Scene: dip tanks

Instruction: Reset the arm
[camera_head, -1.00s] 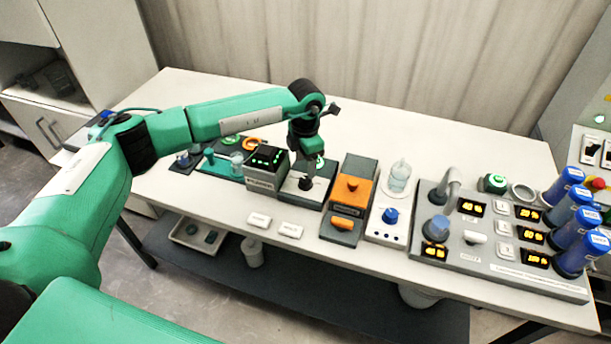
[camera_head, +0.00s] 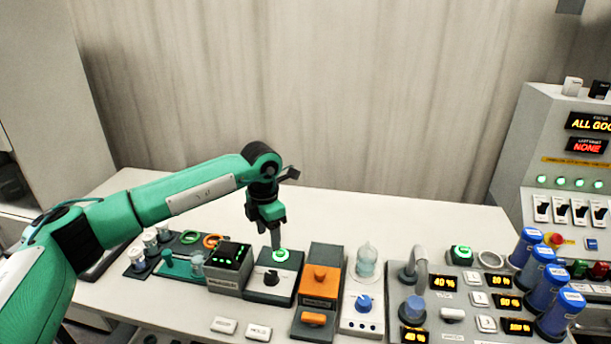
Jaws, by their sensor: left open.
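My left arm, green with black joints, reaches in from the left over the table. My left gripper (camera_head: 276,246) points down over a white-topped unit (camera_head: 285,284) and is open and empty. Its tips show right by a green-lit ring button (camera_head: 281,255) on that unit. I cannot tell whether they touch it. A black knob (camera_head: 271,277) is in front of the button and clear of the fingers. My right gripper is not in view.
Left of the unit is a dark box (camera_head: 229,267) with green lights; right is an orange-topped unit (camera_head: 321,281). A grey panel (camera_head: 455,325) with orange displays and several blue cylinders (camera_head: 561,313) fills the right. A control cabinet (camera_head: 550,137) reads "ALL GOO". The table's back (camera_head: 390,215) is clear.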

